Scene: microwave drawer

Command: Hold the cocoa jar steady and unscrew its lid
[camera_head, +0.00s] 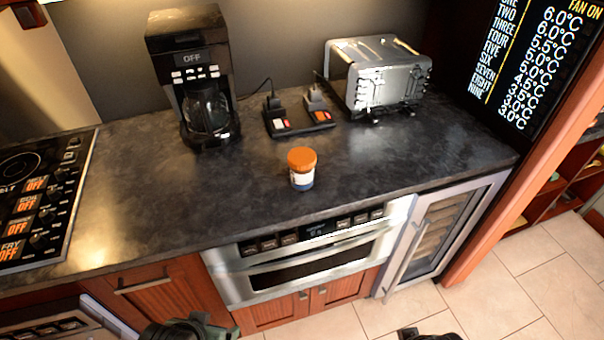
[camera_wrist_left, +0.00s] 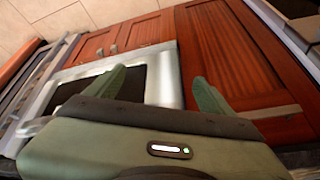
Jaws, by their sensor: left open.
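The cocoa jar (camera_head: 301,178) stands upright on the dark countertop, near its front edge and above the microwave drawer. Its orange lid (camera_head: 302,157) is on top, and the body has a white and blue label. My left gripper (camera_wrist_left: 158,82) is open and empty in the left wrist view, with its two green fingers apart in front of the cabinet fronts. In the head view only a part of my left arm shows at the bottom edge, below the counter and away from the jar. A dark part of my right arm shows at the bottom edge; its fingers cannot be made out.
A coffee maker (camera_head: 192,75) stands at the back left, and a toaster (camera_head: 378,75) at the back right. A block with plugs (camera_head: 298,122) lies behind the jar. The stove (camera_head: 40,195) is at the far left. The countertop (camera_head: 150,215) around the jar is clear.

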